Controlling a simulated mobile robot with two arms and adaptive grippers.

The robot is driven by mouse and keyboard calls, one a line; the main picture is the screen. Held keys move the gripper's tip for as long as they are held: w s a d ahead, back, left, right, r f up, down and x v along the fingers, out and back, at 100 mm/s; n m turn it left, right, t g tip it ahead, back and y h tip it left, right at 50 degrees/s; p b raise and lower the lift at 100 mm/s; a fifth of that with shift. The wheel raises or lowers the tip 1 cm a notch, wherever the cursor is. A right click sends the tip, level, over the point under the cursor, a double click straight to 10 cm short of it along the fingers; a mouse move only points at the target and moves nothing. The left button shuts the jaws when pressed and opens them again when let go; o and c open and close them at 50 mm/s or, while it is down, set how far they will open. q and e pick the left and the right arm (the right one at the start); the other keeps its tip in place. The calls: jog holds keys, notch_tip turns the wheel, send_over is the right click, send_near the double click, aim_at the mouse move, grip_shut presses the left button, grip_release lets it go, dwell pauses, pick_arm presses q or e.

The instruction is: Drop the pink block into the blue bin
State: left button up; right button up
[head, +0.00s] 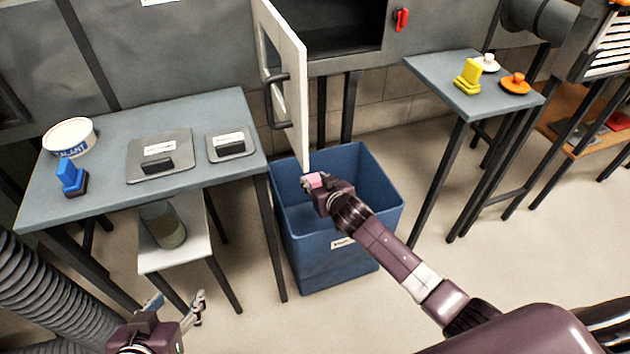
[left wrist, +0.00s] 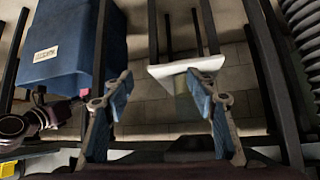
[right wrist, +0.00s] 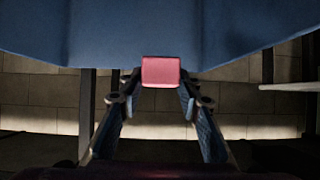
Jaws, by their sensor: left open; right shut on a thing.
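The pink block (head: 314,181) is small and held between the fingertips of my right gripper (head: 312,184). In the head view it appears over the opening of the blue bin (head: 335,262), toward its back. The right wrist view shows the block (right wrist: 160,71) between the fingers, with the blue bin wall (right wrist: 135,32) behind it. How high the block is above the rim is hard to tell. My left gripper (head: 176,303) is open and empty, low in front of the left table; its spread fingers also show in the left wrist view (left wrist: 162,95).
An open cabinet door (head: 290,90) stands close behind the bin. The left table (head: 110,125) holds a tub, a blue brush and two plates with dark handles. A jar (head: 164,225) stands on a low white shelf. The right table (head: 440,75) holds yellow, white and orange items.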

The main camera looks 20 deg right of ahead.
jog(key=shift+f+b, duration=1.4)
jog(key=shift+b, duration=0.05)
pick_arm(q)
jog(key=w+d+r+t+h, duration=0.1)
jog(key=w+d+r+t, duration=0.1)
jog(key=r, duration=0.5)
jog(key=w+d+r+t+h, duration=0.1)
jog(key=w+d+r+t, duration=0.1)
jog(key=w+r+t, duration=0.3)
jog(key=shift+w+r+t+h, duration=0.2)
jog(key=shift+r+t+h, duration=0.35)
jog(key=shift+r, duration=1.05)
pick_arm(e)
jog(key=o, duration=0.8)
jog(key=shift+o, duration=0.2)
jog(key=shift+s, duration=0.1)
jog(key=v, duration=1.1)
jog(key=shift+s, duration=0.4)
jog(key=shift+r, duration=0.1)
